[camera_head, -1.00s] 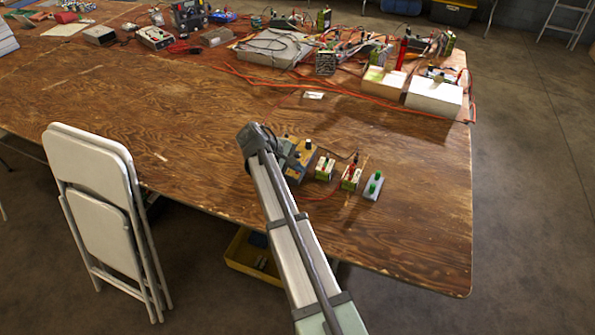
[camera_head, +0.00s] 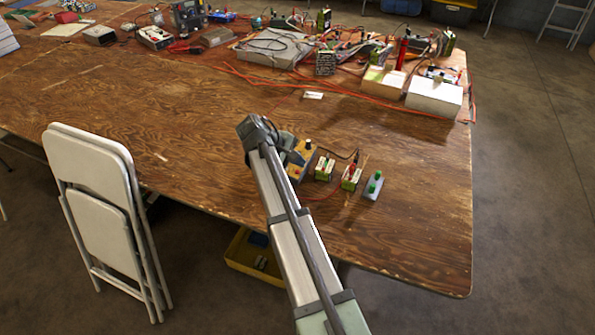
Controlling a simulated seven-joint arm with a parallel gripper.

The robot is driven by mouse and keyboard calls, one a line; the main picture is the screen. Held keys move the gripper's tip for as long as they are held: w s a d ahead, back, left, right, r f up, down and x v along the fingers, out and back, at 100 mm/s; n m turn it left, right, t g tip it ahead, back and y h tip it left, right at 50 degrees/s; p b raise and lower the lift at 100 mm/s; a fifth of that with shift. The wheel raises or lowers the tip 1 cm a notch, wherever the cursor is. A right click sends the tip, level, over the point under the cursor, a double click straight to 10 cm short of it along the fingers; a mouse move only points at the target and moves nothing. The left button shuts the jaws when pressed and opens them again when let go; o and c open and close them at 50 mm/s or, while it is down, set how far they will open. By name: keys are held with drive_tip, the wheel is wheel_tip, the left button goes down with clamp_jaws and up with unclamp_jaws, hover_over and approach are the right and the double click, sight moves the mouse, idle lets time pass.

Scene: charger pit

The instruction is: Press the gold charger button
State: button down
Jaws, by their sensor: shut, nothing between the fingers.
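A gold-yellow charger (camera_head: 299,158) with a dark knob on top sits on the wooden table, right beside the end of my arm. Its left part is hidden behind my wrist, and I cannot make out its button clearly. My gripper (camera_head: 284,150) is shut and empty, at the charger's left side in the picture. It is mostly hidden by my own arm, and I cannot tell whether it touches the charger.
Two small green-and-white blocks with red tops (camera_head: 325,168) (camera_head: 351,178) and a pale block with green knobs (camera_head: 373,186) stand right of the charger, with thin wires nearby. Electronics and orange cables (camera_head: 345,97) fill the table's back. A folding chair (camera_head: 95,190) stands at the left front.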

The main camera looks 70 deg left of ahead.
sight(300, 175)
drive_tip(key=r, duration=0.3)
drive_tip(key=shift+w+d+r, duration=0.25)
drive_tip(key=shift+d+r, duration=0.05)
drive_tip(key=shift+r, duration=0.05)
idle(0.7)
